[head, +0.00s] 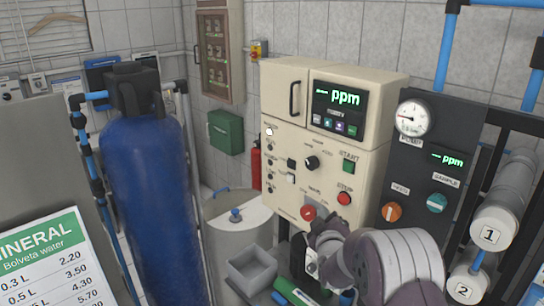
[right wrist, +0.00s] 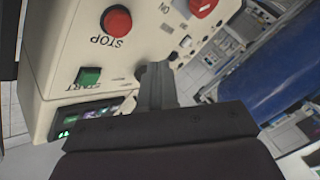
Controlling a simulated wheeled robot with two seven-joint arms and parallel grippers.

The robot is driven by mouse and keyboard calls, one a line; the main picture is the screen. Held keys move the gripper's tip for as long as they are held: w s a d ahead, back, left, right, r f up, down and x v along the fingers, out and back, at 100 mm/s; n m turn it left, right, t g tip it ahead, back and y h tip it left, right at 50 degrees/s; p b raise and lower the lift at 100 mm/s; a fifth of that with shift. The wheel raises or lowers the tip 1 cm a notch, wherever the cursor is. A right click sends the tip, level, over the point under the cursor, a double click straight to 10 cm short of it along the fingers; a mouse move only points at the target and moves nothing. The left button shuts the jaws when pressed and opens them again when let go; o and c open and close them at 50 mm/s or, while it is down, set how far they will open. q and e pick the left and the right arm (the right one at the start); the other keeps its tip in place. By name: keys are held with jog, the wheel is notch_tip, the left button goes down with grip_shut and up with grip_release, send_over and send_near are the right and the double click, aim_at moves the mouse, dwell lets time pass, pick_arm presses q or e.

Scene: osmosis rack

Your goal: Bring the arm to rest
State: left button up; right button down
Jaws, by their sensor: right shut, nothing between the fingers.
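My right arm comes in from the bottom right of the head view, and my right gripper (head: 311,262) is in front of the lower part of the cream control cabinet (head: 282,185). In the right wrist view the gripper (right wrist: 156,68) is shut and empty, its fingers pointing along the cabinet face close to the red STOP button (right wrist: 116,20) and the green START button (right wrist: 88,76). I cannot tell whether the fingers touch the cabinet. My left gripper does not show.
A tall blue tank (head: 148,200) stands left of the cabinet. A dark panel (head: 425,165) with a gauge (head: 413,117) and white cylinders (head: 492,236) stands right. A grey bin (head: 252,268) sits low near the gripper. A price sign (head: 45,262) fills the lower left.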

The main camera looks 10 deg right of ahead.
jog(key=s+a+f+m+g+y+b, duration=0.1)
jog(key=s+a+f+m+g+y, duration=0.3)
jog(key=s+f+g, duration=0.7)
jog(key=s+a+f+m+g+b, duration=0.1)
jog(key=s+a+f+g+b, duration=0.1)
jog(key=s, duration=0.8)
jog(key=s+a+f+m+g+b, duration=0.1)
jog(key=s+a, duration=0.3)
jog(key=s, duration=0.6)
jog(key=shift+a+f+m+g+b, duration=0.25)
jog(key=shift+f+m+g+b, duration=0.25)
jog(key=shift+f+b, duration=0.4)
jog(key=shift+s, duration=0.15)
